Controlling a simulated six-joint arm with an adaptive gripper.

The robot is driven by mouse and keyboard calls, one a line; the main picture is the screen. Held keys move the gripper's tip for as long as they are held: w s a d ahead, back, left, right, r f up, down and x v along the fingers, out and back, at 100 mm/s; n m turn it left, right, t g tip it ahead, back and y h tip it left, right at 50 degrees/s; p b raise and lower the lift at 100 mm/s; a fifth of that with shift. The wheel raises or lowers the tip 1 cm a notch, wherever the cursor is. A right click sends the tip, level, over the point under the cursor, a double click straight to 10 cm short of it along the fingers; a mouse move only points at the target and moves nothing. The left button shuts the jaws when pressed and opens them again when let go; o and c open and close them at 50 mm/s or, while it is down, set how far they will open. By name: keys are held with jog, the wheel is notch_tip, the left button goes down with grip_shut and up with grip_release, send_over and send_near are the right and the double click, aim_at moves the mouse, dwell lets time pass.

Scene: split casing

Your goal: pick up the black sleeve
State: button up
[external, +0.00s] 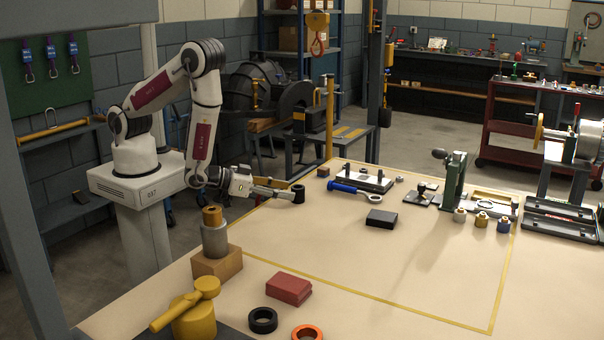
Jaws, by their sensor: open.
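The black sleeve (298,195) appears as a small dark upright cylinder near the left edge of the table's marked area. My gripper (287,190) reaches out level from the left, with its fingertips right at the sleeve. The fingers are open. In this view I cannot tell whether they touch the sleeve or how far they reach around it. The sleeve's left side is partly hidden by the fingers.
A grey cylinder (215,240) on a wooden block stands in front of my arm. A red block (288,289) and a black ring (263,320) lie nearer. The table's middle is clear.

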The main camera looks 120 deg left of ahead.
aim_at(298, 192)
dwell(0.3)
jog(key=shift+x, duration=2.55)
jog(key=shift+s+f, duration=0.1)
jog(key=c, duration=1.4)
